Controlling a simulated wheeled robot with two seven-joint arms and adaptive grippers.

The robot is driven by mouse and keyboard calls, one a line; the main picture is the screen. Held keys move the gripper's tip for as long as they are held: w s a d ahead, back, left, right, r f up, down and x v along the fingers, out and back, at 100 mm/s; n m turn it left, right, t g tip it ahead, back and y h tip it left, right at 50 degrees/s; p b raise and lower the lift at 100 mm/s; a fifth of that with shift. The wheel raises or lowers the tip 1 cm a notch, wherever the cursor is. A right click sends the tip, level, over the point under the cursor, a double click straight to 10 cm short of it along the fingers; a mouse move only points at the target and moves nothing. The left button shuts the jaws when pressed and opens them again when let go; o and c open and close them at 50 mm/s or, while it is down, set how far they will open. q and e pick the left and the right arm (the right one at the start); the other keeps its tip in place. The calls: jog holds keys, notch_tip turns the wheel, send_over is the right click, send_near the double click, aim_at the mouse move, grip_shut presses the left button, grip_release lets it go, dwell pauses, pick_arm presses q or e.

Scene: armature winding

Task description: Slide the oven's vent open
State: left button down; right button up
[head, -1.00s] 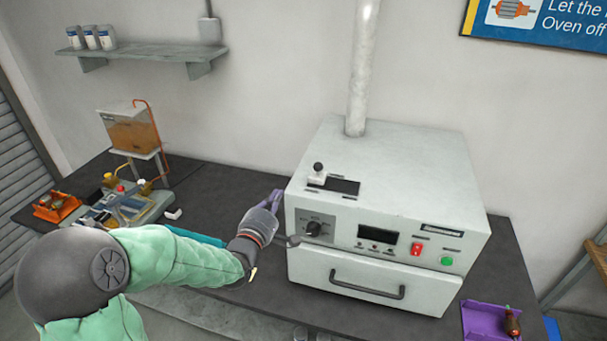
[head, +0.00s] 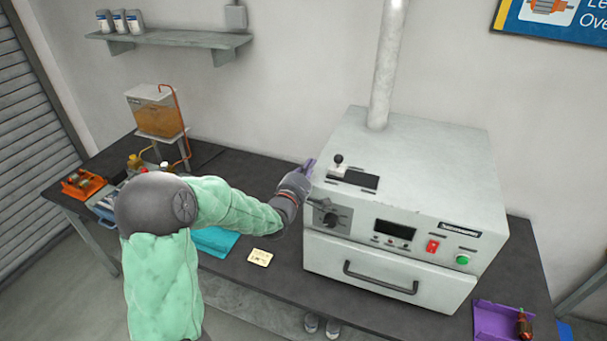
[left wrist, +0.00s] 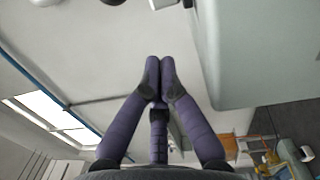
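The oven (head: 420,165) is a pale grey box on the dark bench. On its top left is the vent, a small white slide with a black-knobbed lever (head: 338,160) beside a dark slot (head: 358,180). My left gripper (head: 309,166) is at the oven's upper left edge, a little left of the vent knob and apart from it. In the left wrist view its purple fingers (left wrist: 159,66) meet at the tips with nothing between them. The oven's side (left wrist: 265,60) fills the upper right there. My right gripper is not in view.
The flue pipe (head: 387,70) rises from the oven's back. The dial (head: 330,218) and drawer handle (head: 380,278) are on its front. A purple tray (head: 490,322) lies right of the oven. A yellow card (head: 260,257) and a tank on a stand (head: 157,112) are to the left.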

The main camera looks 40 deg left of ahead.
aim_at(355, 183)
pick_arm(q)
jog(key=d, duration=0.1)
jog(key=w+d, duration=0.1)
jog(key=w+d+p, duration=0.1)
jog(key=shift+d+r, duration=0.3)
jog(key=shift+r, duration=0.1)
jog(key=d+b, duration=0.1)
jog(key=d, duration=0.1)
jog(key=w+d+b, duration=0.1)
jog(key=d, duration=0.2)
jog(key=w+d+b, duration=0.1)
jog(key=d+b, duration=0.1)
jog(key=d, duration=0.1)
jog(key=shift+d+f, duration=0.1)
jog(key=shift+d, duration=0.15)
jog(key=shift+w+d, duration=0.1)
jog(key=shift+d, duration=0.35)
